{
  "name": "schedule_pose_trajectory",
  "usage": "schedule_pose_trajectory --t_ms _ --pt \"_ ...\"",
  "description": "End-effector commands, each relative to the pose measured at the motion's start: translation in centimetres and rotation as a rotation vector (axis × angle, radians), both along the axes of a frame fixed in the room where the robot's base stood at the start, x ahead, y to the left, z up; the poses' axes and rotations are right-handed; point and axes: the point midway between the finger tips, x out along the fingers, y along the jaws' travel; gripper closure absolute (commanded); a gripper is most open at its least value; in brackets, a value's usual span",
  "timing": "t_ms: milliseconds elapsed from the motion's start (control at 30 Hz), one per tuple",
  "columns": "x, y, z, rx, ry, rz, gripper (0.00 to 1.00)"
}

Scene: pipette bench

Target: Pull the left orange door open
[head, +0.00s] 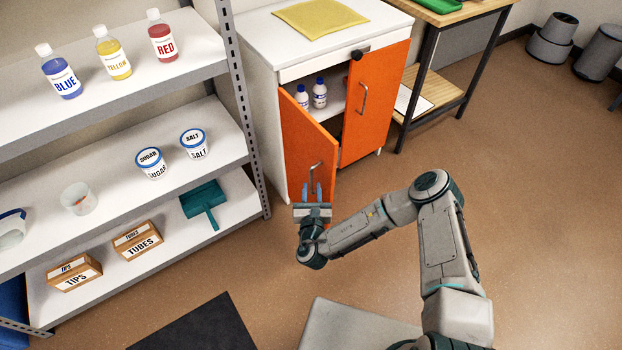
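The left orange door (304,150) of the white cabinet (262,85) stands partly open, swung out toward me, with a gap between it and the right door. The right orange door (378,95) looks slightly ajar and has a metal handle (363,98). The left door's metal handle (316,172) is upright near its inner edge. My gripper (312,192) is at the lower part of that handle, its two blue fingers pointing at the door on either side of it. I cannot tell whether the fingers are closed on the handle.
Two white bottles with blue caps (319,93) stand inside the cabinet. A yellow cloth (320,17) lies on top. A shelf rack (242,110) with bottles, tubs and boxes stands close on the left. A table (430,70) stands to the right. Floor (510,190) at right is clear.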

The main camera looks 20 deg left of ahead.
Motion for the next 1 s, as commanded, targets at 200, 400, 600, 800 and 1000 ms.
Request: schedule_pose_trajectory --t_ms 200,400,600,800,1000 --pt "-4.9 -1.4 0.1 0.0 0.002 0.005 0.73" --pt "-7.6 -2.2 0.1 0.001 -0.001 0.005 0.73" --pt "-8.4 -2.5 0.1 0.002 -0.003 0.004 0.73" --pt "-8.4 -2.5 0.1 0.002 -0.003 0.004 0.73" --pt "-8.3 -2.5 0.1 0.002 -0.003 0.004 0.73"
